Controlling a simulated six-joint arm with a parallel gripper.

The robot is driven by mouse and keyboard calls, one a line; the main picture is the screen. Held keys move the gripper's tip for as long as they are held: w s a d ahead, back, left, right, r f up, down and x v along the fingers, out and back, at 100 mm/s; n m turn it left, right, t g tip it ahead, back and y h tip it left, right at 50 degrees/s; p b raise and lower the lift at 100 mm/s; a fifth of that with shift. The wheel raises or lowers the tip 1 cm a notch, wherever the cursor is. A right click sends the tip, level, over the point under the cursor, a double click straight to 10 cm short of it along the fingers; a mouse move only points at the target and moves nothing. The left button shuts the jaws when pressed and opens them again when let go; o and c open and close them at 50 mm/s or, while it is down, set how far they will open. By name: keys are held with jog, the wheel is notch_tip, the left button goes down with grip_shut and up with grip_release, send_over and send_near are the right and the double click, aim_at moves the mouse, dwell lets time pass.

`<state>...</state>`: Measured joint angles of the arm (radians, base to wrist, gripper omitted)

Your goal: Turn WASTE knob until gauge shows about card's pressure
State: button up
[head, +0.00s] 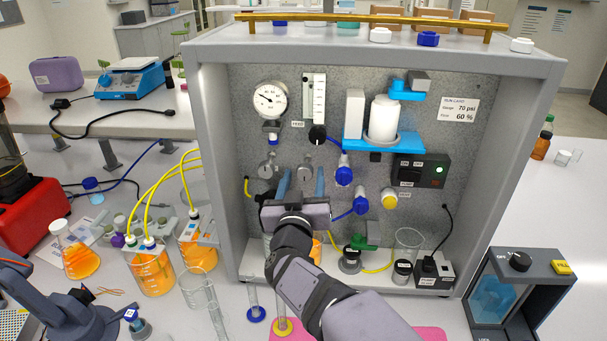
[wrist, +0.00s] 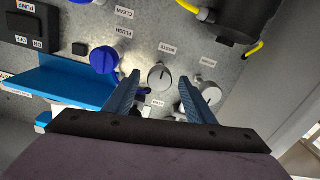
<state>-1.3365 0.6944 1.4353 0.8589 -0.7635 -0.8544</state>
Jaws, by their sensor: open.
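A round white gauge (head: 270,99) is on the upper left of the panel; its dark needle shows, but its numbers are too small to read. The run card (head: 458,109) reads 70 psi and flow 60 %. A grey round knob (wrist: 160,77), apparently labelled WASTE, has a pointer line; it also shows in the head view (head: 305,164). My gripper (head: 302,178) is open, facing the panel. In the wrist view its blue fingers stand on either side of this knob, with gaps; contact is not visible. Another grey knob (wrist: 209,92) is just beyond the right finger.
A blue knob (wrist: 103,60) lies close outside the left finger in the wrist view. A blue bracket (head: 384,143) holds a white canister. A yellow knob (head: 390,199) and a black switch box (head: 421,168) are to the right. Grey frame walls enclose the panel.

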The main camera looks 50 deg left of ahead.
jog(key=shift+c, duration=0.4)
jog(key=c, duration=1)
jog(key=shift+m+b, duration=0.3)
jog(key=shift+b, duration=0.05)
jog(key=m+b, duration=0.2)
jog(key=shift+w+f+m, duration=0.1)
jog(key=shift+f+m, duration=0.05)
jog(key=shift+m, duration=0.15)
jog(key=m+b, duration=0.3)
jog(key=m, duration=0.1)
jog(key=m+b, duration=0.3)
jog(key=m, duration=0.2)
jog(key=shift+m+b, duration=1.1)
jog(key=shift+m, duration=0.7)
